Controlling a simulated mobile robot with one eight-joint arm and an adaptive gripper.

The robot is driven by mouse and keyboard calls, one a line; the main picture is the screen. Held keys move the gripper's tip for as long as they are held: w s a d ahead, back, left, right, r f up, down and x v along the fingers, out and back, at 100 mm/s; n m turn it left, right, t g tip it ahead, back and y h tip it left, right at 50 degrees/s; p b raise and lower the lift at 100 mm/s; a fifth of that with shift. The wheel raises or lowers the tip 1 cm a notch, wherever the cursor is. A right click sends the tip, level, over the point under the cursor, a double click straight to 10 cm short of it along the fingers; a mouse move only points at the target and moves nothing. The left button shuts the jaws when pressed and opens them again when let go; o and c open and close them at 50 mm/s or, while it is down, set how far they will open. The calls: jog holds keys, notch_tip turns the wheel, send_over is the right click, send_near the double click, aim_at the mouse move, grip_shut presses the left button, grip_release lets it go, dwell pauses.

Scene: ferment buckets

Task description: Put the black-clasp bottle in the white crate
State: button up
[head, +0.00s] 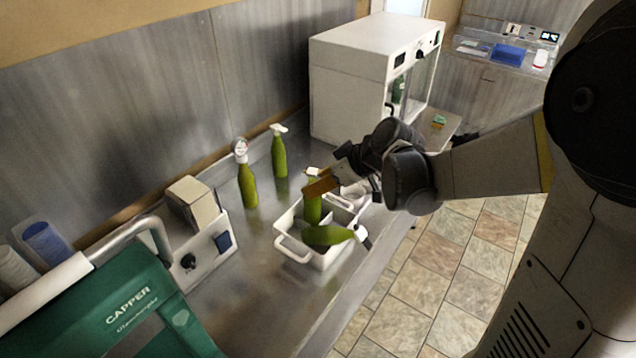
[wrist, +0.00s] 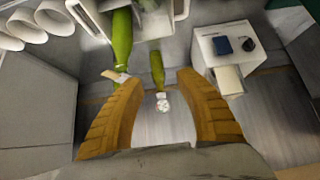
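The green bottle with a black-and-white top, apparently the black-clasp bottle (head: 328,236), lies tilted at the white crate (head: 293,248) in the head view, its neck over the right rim. A second green bottle (head: 313,208) stands upright at the crate, its top partly hidden by my gripper. My gripper (head: 322,184) is above the crate's far side. In the wrist view my gripper (wrist: 160,105) is open, with nothing held between its orange fingers. The wrist view shows a bottle with a round white top (wrist: 157,68) beyond the fingertips.
Two more green bottles stand behind the crate: one with a round white top (head: 248,186), one with a white lever-like top (head: 279,156). A white machine (head: 212,250) and green capper (head: 135,300) are left. A white cabinet (head: 350,85) stands behind. Bare counter lies between.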

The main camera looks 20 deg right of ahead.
jog(key=w+r+p+v, duration=0.1)
jog(key=p+v, duration=0.3)
jog(key=v, duration=0.8)
jog(key=s+a+f+m+h+b, duration=0.2)
jog(key=s+f+m+b, duration=0.1)
jog(key=s+f+b, duration=0.4)
jog(key=s+a+f+m+h+b, duration=0.2)
jog(key=s+f+m+h+b, duration=0.1)
jog(key=s+f+b, duration=0.4)
jog(key=shift+s+a+f+m+b, duration=0.35)
jog(key=shift+f+m+b, duration=0.3)
jog(key=shift+f, duration=0.3)
jog(key=shift+w, duration=0.1)
jog(key=shift+o, duration=0.5)
